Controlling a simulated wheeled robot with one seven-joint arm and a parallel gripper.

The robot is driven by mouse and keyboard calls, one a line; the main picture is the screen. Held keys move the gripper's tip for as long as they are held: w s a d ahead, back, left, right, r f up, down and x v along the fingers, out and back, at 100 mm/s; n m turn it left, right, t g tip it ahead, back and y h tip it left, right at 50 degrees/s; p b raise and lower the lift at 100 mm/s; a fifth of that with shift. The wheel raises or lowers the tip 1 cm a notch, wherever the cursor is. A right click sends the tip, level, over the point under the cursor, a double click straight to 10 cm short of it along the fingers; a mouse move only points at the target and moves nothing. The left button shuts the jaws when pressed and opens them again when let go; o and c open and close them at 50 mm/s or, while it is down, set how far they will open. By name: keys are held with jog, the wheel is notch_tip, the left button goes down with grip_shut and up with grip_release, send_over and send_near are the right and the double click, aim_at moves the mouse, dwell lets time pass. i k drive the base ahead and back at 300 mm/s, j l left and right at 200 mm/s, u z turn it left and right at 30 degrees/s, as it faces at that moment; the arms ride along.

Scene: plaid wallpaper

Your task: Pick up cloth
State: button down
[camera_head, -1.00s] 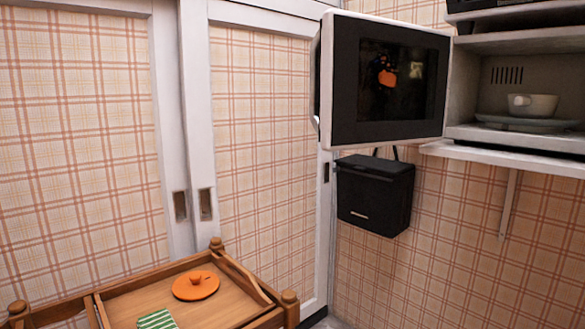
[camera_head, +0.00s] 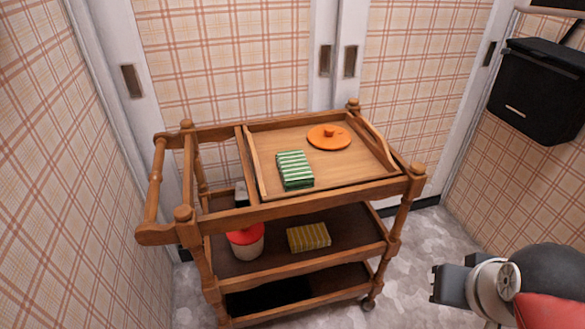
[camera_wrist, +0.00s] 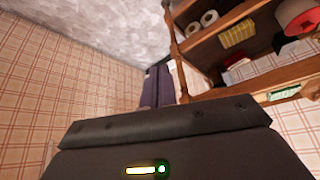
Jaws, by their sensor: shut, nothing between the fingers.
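A green-and-white striped folded cloth (camera_head: 295,170) lies on the wooden tray on top of the trolley. A strip of green and white (camera_wrist: 284,92) shows behind a rail in the wrist view. A yellow striped folded cloth (camera_head: 308,237) lies on the middle shelf and also shows in the wrist view (camera_wrist: 238,34). My gripper (camera_wrist: 157,72) is shut and empty, its dark fingers together in the wrist view. In the head view my arm's end is at the lower right, apart from the trolley and both cloths.
An orange lid (camera_head: 329,138) lies on the tray (camera_head: 345,172), right of the green cloth. A red-topped pot (camera_head: 246,242) stands on the middle shelf. The trolley has raised rails and corner posts. A black box (camera_head: 538,92) hangs on the right wall. Floor (camera_head: 405,250) is clear right of the trolley.

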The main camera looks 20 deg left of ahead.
aim_at(295, 173)
jog(key=i+l+u, duration=0.25)
jog(key=i+l, duration=0.25)
jog(key=l, duration=0.15)
jog(key=u, duration=1.4)
